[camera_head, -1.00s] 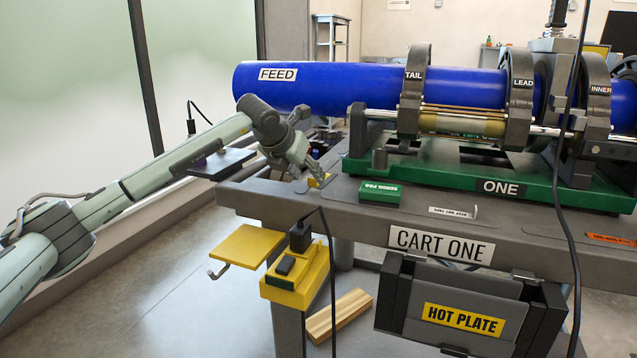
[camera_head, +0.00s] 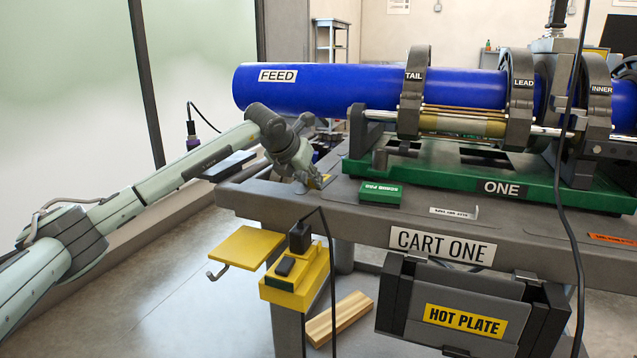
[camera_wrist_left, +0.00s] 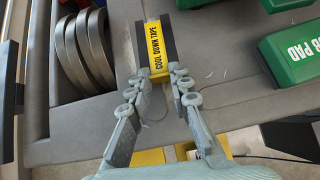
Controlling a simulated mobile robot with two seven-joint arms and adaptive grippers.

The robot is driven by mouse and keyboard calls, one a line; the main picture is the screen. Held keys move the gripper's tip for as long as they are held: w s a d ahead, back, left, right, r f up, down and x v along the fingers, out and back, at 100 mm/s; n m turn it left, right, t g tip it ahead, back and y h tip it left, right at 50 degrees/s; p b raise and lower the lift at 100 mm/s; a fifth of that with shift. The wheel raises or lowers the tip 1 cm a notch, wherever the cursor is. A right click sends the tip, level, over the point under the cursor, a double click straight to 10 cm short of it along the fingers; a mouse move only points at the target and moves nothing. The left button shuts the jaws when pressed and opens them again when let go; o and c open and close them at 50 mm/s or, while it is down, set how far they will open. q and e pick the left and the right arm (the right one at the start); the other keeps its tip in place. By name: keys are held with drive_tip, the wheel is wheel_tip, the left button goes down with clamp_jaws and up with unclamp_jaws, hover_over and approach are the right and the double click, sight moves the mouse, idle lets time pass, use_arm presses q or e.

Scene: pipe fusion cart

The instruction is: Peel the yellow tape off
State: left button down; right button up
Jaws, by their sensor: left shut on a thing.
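The yellow tape (camera_wrist_left: 155,46), lettered COOL DOWN TAPE, lies along a dark block on the grey cart top in the left wrist view. My left gripper (camera_wrist_left: 161,79) is shut on the near end of the yellow tape, one finger at each side. In the head view the left gripper (camera_head: 314,182) points down at the cart top. The exact contact at the fingertips is partly hidden. My right gripper is not in view.
A green scrub pad box (camera_head: 380,194) sits right of the tape. Dark rings (camera_wrist_left: 92,50) stand in a recess to its left in the wrist view. The blue FEED pipe (camera_head: 330,88) runs above and behind. A black cable (camera_head: 332,260) hangs at the cart's front.

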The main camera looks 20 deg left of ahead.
use_arm(q)
drive_tip(key=shift+s+r, duration=0.15)
drive_tip(key=shift+s, duration=0.35)
idle(0.3)
drive_tip(key=shift+s+r, duration=0.1)
drive_tip(key=shift+r, duration=0.05)
drive_tip(key=shift+r+p, duration=1.55)
drive_tip(key=shift+r, duration=1.4)
